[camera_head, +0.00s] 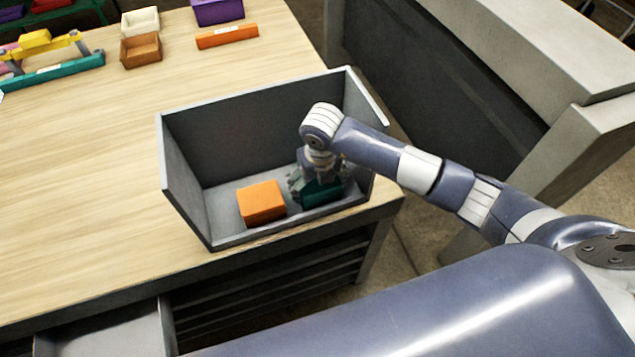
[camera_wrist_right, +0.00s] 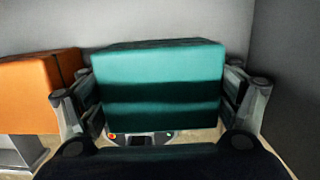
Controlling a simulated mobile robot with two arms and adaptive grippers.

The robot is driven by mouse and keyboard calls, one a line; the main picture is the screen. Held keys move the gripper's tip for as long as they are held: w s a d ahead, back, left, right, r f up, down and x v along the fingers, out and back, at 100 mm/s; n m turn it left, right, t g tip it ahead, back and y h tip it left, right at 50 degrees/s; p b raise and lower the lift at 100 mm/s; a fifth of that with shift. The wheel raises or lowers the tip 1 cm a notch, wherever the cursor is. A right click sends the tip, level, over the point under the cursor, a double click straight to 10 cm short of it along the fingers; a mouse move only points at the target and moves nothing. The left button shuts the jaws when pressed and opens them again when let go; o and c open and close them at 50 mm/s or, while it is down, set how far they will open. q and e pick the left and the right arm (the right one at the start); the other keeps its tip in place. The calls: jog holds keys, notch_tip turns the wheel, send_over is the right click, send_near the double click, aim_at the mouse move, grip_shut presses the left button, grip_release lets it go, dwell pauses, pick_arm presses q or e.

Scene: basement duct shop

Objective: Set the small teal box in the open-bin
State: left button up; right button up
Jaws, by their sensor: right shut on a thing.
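The small teal box (camera_head: 321,192) is inside the grey open-bin (camera_head: 231,138), at its right side in the head view. My right gripper (camera_head: 318,178) reaches down into the bin and is shut on the teal box. In the right wrist view the teal box (camera_wrist_right: 162,85) fills the space between the two fingers of the right gripper (camera_wrist_right: 165,105). I cannot tell whether the box touches the bin floor. My left gripper is in neither view.
An orange box (camera_head: 262,203) lies in the bin, left of the teal box. The bin stands near the wooden table's (camera_head: 90,190) front right corner. Small open boxes, brown (camera_head: 141,49) and purple (camera_head: 217,11), and an orange bar (camera_head: 227,36) lie farther back.

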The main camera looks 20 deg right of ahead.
jog(key=shift+f, duration=0.2)
jog(key=o, duration=1.2)
jog(key=shift+r, duration=0.1)
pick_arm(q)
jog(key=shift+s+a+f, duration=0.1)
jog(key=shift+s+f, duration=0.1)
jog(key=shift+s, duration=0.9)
pick_arm(e)
jog(key=shift+r, duration=0.55)
jog(key=r, duration=0.3)
jog(key=r+b, duration=0.1)
jog(key=r, duration=0.2)
jog(key=s+r+b, duration=0.1)
jog(key=r, duration=0.2)
jog(key=shift+s+r, duration=0.1)
jog(key=shift+r, duration=0.2)
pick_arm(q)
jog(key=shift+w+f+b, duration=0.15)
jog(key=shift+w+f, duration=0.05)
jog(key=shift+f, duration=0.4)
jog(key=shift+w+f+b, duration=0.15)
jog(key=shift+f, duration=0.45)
pick_arm(e)
jog(key=shift+s+r, duration=0.15)
jog(key=shift+r, duration=0.6)
